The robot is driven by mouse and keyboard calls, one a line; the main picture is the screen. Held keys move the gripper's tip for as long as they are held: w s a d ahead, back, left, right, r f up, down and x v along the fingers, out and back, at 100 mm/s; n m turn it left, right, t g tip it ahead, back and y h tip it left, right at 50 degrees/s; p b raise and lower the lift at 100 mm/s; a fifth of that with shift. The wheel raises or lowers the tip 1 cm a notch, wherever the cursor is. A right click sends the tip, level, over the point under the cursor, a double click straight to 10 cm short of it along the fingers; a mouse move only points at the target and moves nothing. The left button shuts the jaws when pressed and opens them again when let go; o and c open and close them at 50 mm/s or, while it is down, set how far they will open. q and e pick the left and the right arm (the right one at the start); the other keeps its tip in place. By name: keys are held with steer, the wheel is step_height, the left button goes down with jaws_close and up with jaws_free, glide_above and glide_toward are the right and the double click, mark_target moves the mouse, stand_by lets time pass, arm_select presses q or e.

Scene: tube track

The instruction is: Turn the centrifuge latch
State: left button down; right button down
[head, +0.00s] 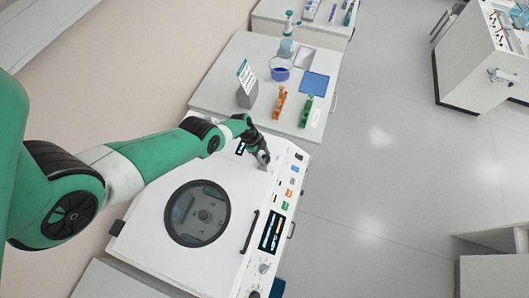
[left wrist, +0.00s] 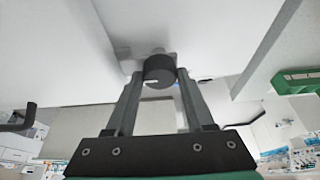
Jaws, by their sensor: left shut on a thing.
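The white centrifuge (head: 240,183) has its lid down, with a round dark window (head: 197,213) in it. My left gripper (head: 263,158) reaches over from the left to the machine's far corner, beside the control panel. In the left wrist view, the dark round latch knob (left wrist: 159,67) sits on a pale mount, between the two fingertips of my left gripper (left wrist: 158,80). The gripper is shut on this knob. In the head view the gripper hides the knob. I cannot tell how far the latch is turned. My right gripper is not in view.
A black lid handle (head: 250,231) and a display (head: 272,232) lie along the machine's right side. Behind it, a bench holds an orange rack (head: 280,103), a green rack (head: 306,111), a blue-filled bowl (head: 281,69) and a sign stand (head: 246,88). The floor at right is clear.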

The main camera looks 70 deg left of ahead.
arm_select(q)
steer(key=shift+c, duration=1.3)
jaws_free()
steer(key=shift+r, duration=0.1)
steer(key=p+v, duration=0.7)
steer(key=shift+r, duration=0.2)
steer(key=shift+s, duration=0.1)
